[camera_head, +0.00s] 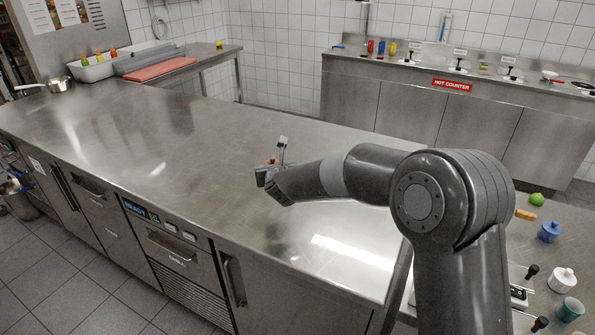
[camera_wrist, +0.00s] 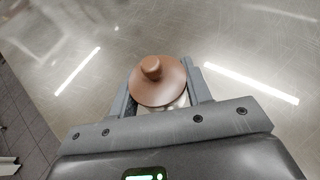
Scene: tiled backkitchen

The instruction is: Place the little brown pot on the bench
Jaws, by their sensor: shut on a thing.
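The little brown pot (camera_wrist: 158,85) is between the two fingers of my gripper (camera_wrist: 158,98) in the wrist view. Its round brown lid with a knob faces the camera, and a paler body shows just below the lid. In the head view my gripper (camera_head: 273,170) is over the steel bench (camera_head: 190,140), and only a small brownish bit of the pot shows beside the fingers. My gripper is shut on the pot. I cannot tell whether the pot's underside touches the bench or is a little above it.
The bench around my gripper is clear. A saucepan (camera_head: 57,84), a white tub (camera_head: 92,68) and a red board (camera_head: 162,68) are at the far left. A blue pot (camera_head: 549,232), a white pot (camera_head: 562,280) and a teal cup (camera_head: 570,309) stand on the right counter.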

